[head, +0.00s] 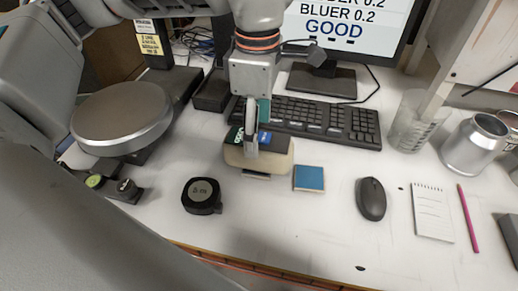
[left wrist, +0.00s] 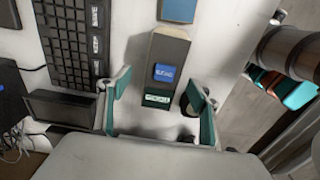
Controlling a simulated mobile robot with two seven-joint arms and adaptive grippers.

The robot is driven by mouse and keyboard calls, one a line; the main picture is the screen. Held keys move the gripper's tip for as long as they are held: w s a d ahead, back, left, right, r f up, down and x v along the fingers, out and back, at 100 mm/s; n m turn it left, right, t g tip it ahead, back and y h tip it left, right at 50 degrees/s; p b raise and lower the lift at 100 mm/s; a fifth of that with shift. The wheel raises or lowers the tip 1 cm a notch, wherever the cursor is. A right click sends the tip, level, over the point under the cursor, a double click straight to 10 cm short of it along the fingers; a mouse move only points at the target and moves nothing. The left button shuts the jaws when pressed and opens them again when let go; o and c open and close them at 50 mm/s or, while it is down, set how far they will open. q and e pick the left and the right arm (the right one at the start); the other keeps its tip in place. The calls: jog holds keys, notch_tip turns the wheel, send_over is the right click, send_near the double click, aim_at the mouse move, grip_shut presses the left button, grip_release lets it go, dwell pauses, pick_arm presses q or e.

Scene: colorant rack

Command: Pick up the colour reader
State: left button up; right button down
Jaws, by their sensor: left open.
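The colour reader (head: 272,158) lies on the white desk in front of the keyboard. It has a pale body and a dark top face with a blue screen and a green label reading GOOD. It also shows in the left wrist view (left wrist: 164,48). My left gripper (head: 256,140) is above it, pointing down, and hides part of its top in the head view. In the left wrist view the left gripper (left wrist: 160,82) is open, with one teal-padded finger on each side of the reader's near end and gaps visible. My right gripper is not in view.
A blue sample card (head: 309,178) lies just right of the reader. A black tape measure (head: 202,195) is to its left, and a mouse (head: 371,199) is to the right. The keyboard (head: 320,120) lies behind. The desk in front is mostly clear.

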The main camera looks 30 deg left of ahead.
pick_arm(q)
jog(key=f, duration=0.3)
jog(key=shift+s+d+f, duration=0.1)
jog(key=shift+s+f, duration=0.15)
jog(key=shift+f, duration=0.25)
jog(key=shift+c, duration=1)
jog(key=shift+w+r, duration=0.1)
grip_shut()
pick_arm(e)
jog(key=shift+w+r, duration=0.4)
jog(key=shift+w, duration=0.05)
